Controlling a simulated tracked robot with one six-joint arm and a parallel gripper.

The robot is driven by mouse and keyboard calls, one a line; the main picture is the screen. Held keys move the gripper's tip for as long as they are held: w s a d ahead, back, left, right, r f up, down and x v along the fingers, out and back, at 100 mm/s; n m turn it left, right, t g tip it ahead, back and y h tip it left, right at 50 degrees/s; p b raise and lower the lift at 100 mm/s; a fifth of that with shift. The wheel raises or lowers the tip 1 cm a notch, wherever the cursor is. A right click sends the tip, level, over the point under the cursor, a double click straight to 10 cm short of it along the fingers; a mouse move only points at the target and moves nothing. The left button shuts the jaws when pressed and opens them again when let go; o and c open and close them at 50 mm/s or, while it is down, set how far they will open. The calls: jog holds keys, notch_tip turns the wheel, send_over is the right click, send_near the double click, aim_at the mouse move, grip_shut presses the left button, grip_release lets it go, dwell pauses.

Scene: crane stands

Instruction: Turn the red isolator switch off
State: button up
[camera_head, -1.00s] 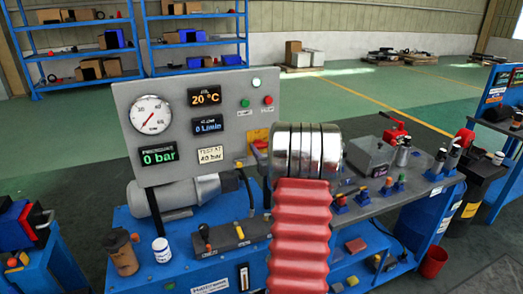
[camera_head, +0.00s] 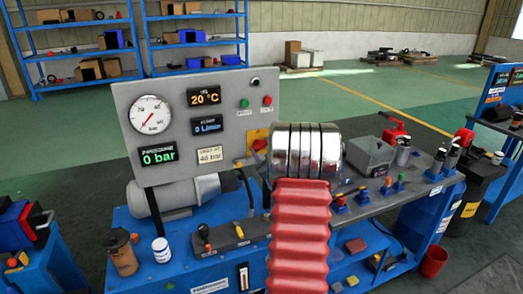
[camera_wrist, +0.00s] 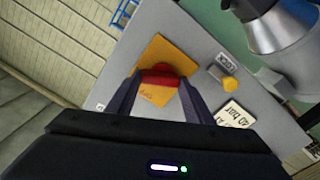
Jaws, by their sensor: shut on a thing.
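The red isolator switch (camera_wrist: 157,78) sits on a yellow plate (camera_wrist: 168,52) on the grey panel. In the wrist view, my gripper (camera_wrist: 161,92) has one finger on each side of the red handle and is shut on it. In the head view, the red switch (camera_head: 259,145) shows at the panel's lower right, its handle slanted on the yellow plate. My shiny wrist and red arm sleeve stand just right of it and hide my gripper there.
The grey panel (camera_head: 178,104) carries a gauge, lit displays and a dark lamp (camera_head: 255,82). A yellow knob (camera_wrist: 230,84) is near the switch. A grey box (camera_head: 372,157) and several small valves stand on the bench to the right.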

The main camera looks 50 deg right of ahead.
jog(key=n, duration=0.6)
jog(key=shift+w+a+n, duration=0.3)
jog(key=shift+a+n, duration=0.05)
jog(key=shift+n, duration=0.05)
jog(key=n, duration=0.5)
jog(key=shift+a+f+n, duration=0.1)
jog(key=shift+f+n, duration=0.1)
jog(key=shift+n, duration=0.2)
jog(key=o, duration=1)
jog(key=shift+o, duration=0.2)
jog(key=shift+d, duration=0.2)
jog(key=shift+s, duration=0.1)
jog(key=shift+s, duration=0.1)
